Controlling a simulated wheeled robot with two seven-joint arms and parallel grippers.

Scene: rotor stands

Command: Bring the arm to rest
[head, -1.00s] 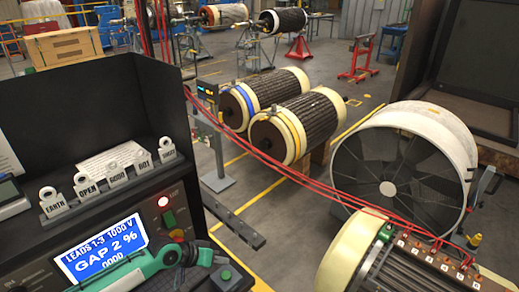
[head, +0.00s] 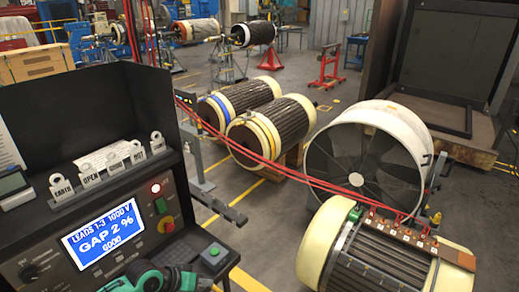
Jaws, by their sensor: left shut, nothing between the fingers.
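My left arm, teal and black, shows at the bottom edge in front of the test console (head: 115,80). Its gripper (head: 188,281) is low beside the console's lower right corner, partly cut off by the frame edge; it is shut and holds nothing. The console's blue screen (head: 103,233) reads "LEADS 1-3 1000 V GAP 2 %". My right gripper is not in view.
A green button box (head: 214,256) sits right of the gripper. Red leads (head: 262,160) run to a rotor (head: 380,262) at front right. A large fan (head: 375,150) stands behind it. Two rotors (head: 290,125) lie mid-floor. Tags (head: 92,172) stand on the console ledge.

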